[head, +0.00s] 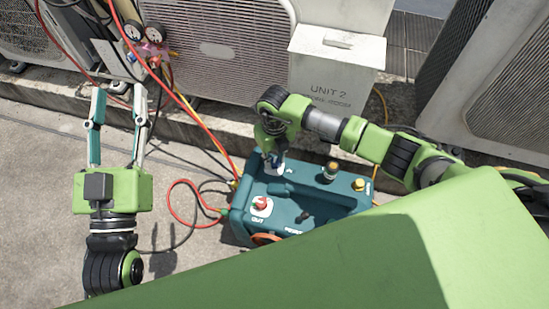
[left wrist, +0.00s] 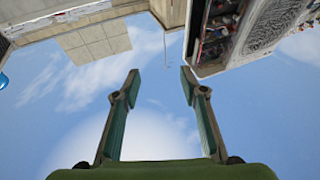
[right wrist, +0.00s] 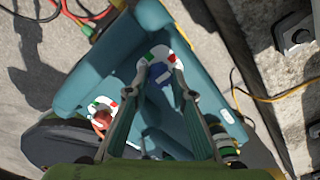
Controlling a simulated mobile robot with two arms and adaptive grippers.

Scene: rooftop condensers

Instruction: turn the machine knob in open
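The teal machine (head: 240,214) stands on the ground. Its blue knob (right wrist: 159,75), on a white dial with red and green marks, lies between the fingertips of my right gripper (right wrist: 162,70). In the head view that gripper (head: 275,160) points down at the machine's far left corner and mostly hides the knob. Its fingers are partly apart, one on each side of the knob; whether they touch it is unclear. The knob's IN label is not readable. A red knob (head: 261,203) marked OUT sits nearer. My left gripper (head: 118,98) is open and empty, left of the machine.
Red and yellow hoses (head: 200,122) run from gauges (head: 143,32) to the machine's left side. A condenser (head: 220,50) and a UNIT 2 box (head: 335,72) stand behind, on a concrete kerb. The ground left of the machine has a loose red hose loop (head: 172,200).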

